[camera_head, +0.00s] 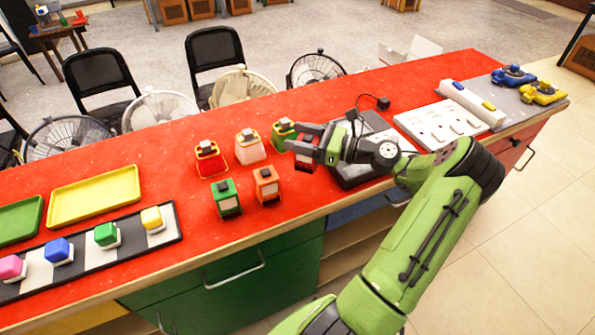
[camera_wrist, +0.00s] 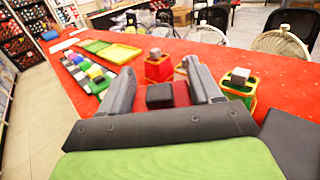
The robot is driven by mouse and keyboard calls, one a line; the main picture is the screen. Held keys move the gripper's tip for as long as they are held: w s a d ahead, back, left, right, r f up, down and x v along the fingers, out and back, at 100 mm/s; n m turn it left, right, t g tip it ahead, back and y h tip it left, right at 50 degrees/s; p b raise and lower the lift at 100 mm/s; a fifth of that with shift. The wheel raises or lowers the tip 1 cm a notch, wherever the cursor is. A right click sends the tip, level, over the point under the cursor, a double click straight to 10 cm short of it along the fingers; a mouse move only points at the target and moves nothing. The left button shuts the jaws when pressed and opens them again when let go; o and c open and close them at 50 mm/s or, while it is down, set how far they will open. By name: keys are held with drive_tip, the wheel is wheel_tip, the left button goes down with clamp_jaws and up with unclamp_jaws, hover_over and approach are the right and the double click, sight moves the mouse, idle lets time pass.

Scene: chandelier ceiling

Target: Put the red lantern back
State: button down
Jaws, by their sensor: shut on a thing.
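My gripper (camera_head: 306,139) is shut on a red lantern (camera_head: 305,162) with a dark top, over the red counter (camera_head: 335,100) at the left edge of a dark device. In the wrist view the held lantern (camera_wrist: 181,92) is between the two fingers, partly hidden by the gripper body. I cannot tell whether its base touches the counter. Another red lantern (camera_head: 208,160) stands upright to the left. Near it stand a pink lantern (camera_head: 250,148), a green one (camera_head: 281,133) behind my gripper, a second green one (camera_head: 226,200) and an orange one (camera_head: 267,188) in front.
The dark device (camera_head: 348,174) is right of the held lantern, partly behind my arm. A white panel (camera_head: 438,123) and blue and yellow objects (camera_head: 513,75) are farther right. A yellow tray (camera_head: 94,196) and a striped board with coloured blocks (camera_head: 82,254) are at left. Fans and chairs stand behind.

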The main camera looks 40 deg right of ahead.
sight(300, 157)
wheel_tip(300, 157, down, 6)
drive_tip(key=shift+a+f+b, duration=0.1)
drive_tip(key=shift+f+b, duration=0.15)
drive_tip(key=shift+b, duration=0.9)
drive_tip(key=shift+r, duration=0.15)
drive_tip(key=shift+c, duration=1)
unclamp_jaws()
drive_tip(key=shift+s, duration=0.2)
drive_tip(key=p+v, duration=0.3)
drive_tip(key=v, duration=0.8)
drive_tip(key=shift+s+d, duration=0.2)
drive_tip(key=shift+s, duration=0.1)
